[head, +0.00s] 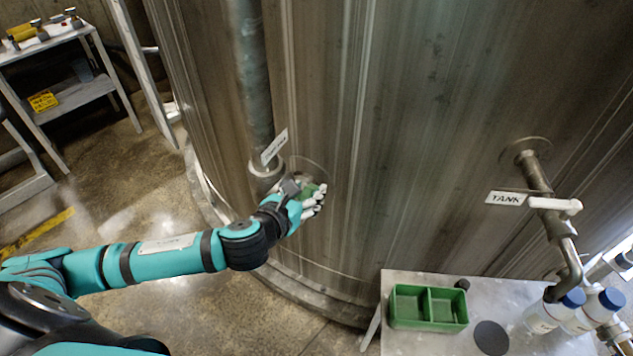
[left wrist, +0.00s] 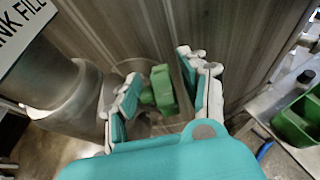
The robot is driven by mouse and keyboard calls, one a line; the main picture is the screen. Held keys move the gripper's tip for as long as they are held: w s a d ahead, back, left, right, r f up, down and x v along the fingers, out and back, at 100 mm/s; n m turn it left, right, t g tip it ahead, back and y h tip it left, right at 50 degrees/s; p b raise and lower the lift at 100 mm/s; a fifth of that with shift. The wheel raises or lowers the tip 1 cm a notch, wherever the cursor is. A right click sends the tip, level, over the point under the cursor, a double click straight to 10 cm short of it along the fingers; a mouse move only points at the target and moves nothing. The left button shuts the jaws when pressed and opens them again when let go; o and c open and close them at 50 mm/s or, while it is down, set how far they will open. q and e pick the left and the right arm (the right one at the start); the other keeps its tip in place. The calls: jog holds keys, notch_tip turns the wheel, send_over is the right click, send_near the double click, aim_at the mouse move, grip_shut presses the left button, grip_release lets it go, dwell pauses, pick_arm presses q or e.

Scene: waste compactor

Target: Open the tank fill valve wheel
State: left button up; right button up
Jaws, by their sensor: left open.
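The green valve wheel (left wrist: 162,90) sits between the two fingers of my left gripper (left wrist: 165,98) in the left wrist view. The fingers are open, one on each side of it, and I see gaps between them and the green part. In the head view my left gripper (head: 311,200) is at the pipe by the tank wall and hides most of the wheel. The tank fill sign (left wrist: 25,30) is at the upper left of the wrist view, partly cut off; it also shows on the vertical pipe in the head view (head: 274,147). My right gripper is not in view.
The large metal tank (head: 420,120) fills the background. A table at lower right holds a green two-part bin (head: 428,326), a dark disc (head: 491,338) and blue-capped bottles (head: 552,312). A second pipe with a TANK sign (head: 506,198) stands at right. A shelf cart (head: 70,95) is at upper left.

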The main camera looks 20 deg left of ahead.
pick_arm(q)
jog(key=x, duration=0.5)
jog(key=shift+w+f, duration=0.15)
jog(key=shift+w, duration=0.05)
grip_shut()
jog(key=shift+w, duration=0.1)
